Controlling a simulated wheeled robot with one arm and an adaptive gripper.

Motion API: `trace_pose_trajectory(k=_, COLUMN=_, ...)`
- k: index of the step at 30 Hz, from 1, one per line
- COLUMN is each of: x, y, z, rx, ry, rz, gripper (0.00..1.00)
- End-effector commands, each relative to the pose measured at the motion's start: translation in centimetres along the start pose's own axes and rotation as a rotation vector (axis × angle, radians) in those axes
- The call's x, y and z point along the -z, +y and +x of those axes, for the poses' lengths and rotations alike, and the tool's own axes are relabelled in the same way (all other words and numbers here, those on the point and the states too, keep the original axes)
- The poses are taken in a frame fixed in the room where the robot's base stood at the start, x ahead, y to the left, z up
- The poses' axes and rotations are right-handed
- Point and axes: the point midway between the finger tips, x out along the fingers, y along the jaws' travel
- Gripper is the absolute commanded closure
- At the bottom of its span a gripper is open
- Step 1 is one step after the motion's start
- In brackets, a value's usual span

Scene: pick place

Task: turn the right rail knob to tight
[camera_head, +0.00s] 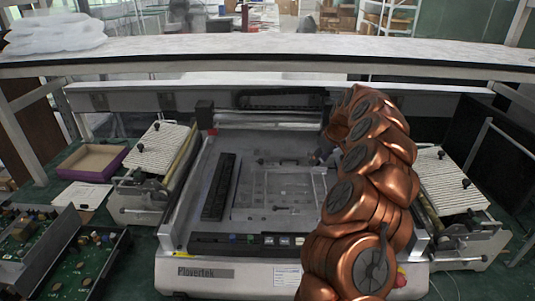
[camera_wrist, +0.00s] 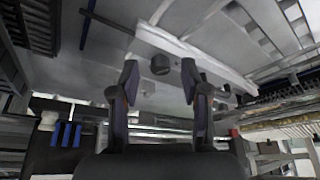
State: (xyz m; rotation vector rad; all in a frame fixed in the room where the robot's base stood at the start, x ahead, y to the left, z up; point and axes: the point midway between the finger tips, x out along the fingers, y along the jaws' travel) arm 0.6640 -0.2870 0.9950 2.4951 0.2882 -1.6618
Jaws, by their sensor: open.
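In the wrist view, a small dark knob (camera_wrist: 160,64) sits by a pale rail (camera_wrist: 190,50) that runs diagonally. My gripper (camera_wrist: 159,78) is open, with one black finger on each side of the knob in the picture. Gaps show between the knob and both fingers; whether the fingertips reach its depth, I cannot tell. In the head view, my copper arm reaches over the right part of the Plovertek machine (camera_head: 207,273). The arm covers much of the machine's right side there, and I cannot make out the knob or its setting.
A clear plate fixture (camera_head: 280,190) and a black slotted strip (camera_head: 218,187) lie on the machine bed. White ribbed units stand at left (camera_head: 160,147) and right (camera_head: 447,184). A shelf (camera_head: 270,55) crosses above the back. Circuit boards (camera_head: 90,255) lie at front left.

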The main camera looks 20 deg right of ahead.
Motion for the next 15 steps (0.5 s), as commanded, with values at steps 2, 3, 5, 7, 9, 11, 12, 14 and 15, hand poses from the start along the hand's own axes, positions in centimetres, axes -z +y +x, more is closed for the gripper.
trace_pose_trajectory(k=2, x=0.1, y=0.1, z=-0.2, rx=0.017, ry=-0.002, rz=-0.036, gripper=0.54)
trace_pose_trajectory(k=3, x=0.0, y=0.0, z=-0.1, rx=0.025, ry=-0.003, rz=-0.053, gripper=0.54)
trace_pose_trajectory(k=5, x=0.0, y=0.0, z=-0.1, rx=0.037, ry=-0.005, rz=-0.079, gripper=0.54)
trace_pose_trajectory(k=7, x=0.0, y=0.0, z=-0.1, rx=0.048, ry=-0.006, rz=-0.107, gripper=0.54)
trace_pose_trajectory(k=9, x=0.0, y=0.1, z=-0.2, rx=0.057, ry=-0.003, rz=-0.132, gripper=0.54)
trace_pose_trajectory(k=11, x=-0.1, y=0.3, z=-0.3, rx=0.06, ry=0.0, rz=-0.144, gripper=0.54)
trace_pose_trajectory(k=12, x=-0.1, y=0.3, z=-0.7, rx=0.058, ry=0.001, rz=-0.143, gripper=0.54)
trace_pose_trajectory(k=14, x=-0.1, y=0.3, z=-1.3, rx=0.059, ry=0.001, rz=-0.143, gripper=0.54)
trace_pose_trajectory(k=15, x=-0.1, y=0.3, z=-1.7, rx=0.059, ry=0.0, rz=-0.142, gripper=0.54)
